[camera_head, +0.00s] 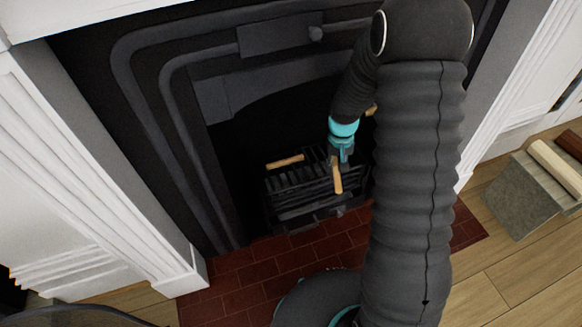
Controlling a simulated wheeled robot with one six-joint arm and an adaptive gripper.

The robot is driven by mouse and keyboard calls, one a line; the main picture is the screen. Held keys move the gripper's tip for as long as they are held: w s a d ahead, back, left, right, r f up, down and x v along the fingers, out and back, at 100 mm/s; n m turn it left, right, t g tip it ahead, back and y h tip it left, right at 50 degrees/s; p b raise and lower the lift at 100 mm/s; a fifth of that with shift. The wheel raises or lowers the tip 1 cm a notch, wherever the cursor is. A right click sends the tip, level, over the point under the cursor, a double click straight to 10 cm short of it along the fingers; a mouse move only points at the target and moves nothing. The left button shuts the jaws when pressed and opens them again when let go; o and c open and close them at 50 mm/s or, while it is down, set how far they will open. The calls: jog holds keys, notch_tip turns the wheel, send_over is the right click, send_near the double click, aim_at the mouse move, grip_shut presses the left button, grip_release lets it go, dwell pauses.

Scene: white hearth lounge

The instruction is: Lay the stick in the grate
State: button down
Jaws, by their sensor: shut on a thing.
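A light wooden stick (337,180) is in my gripper (338,160), its lower end pointing toward the front of the grate. My gripper is shut on it, over the right part of the black grate (290,207). Whether the held stick touches the grate bars, I cannot tell. A second light stick (285,161) lies across the back left of the grate. A bit of another wooden piece (371,111) shows behind my arm, mostly hidden. My arm also hides the right end of the grate.
The black fireplace surround (150,130) frames the opening, with white pillars (95,170) outside it. The red brick hearth (260,272) in front is clear at left. A grey block (530,195) at right bears a pale log (556,167) and a brown log (569,144).

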jog(key=shift+w+a+f+b, duration=0.15)
jog(key=shift+f+b, duration=0.3)
jog(key=shift+b, duration=0.1)
jog(key=shift+w+a+f+b, duration=0.15)
jog(key=shift+f+b, duration=0.25)
jog(key=shift+b, duration=0.15)
jog(key=b, duration=0.3)
jog(key=a+b, duration=0.1)
jog(key=b, duration=0.2)
jog(key=shift+w+f+b, duration=0.15)
jog(key=shift+w+b, duration=0.2)
jog(key=shift+b, duration=0.5)
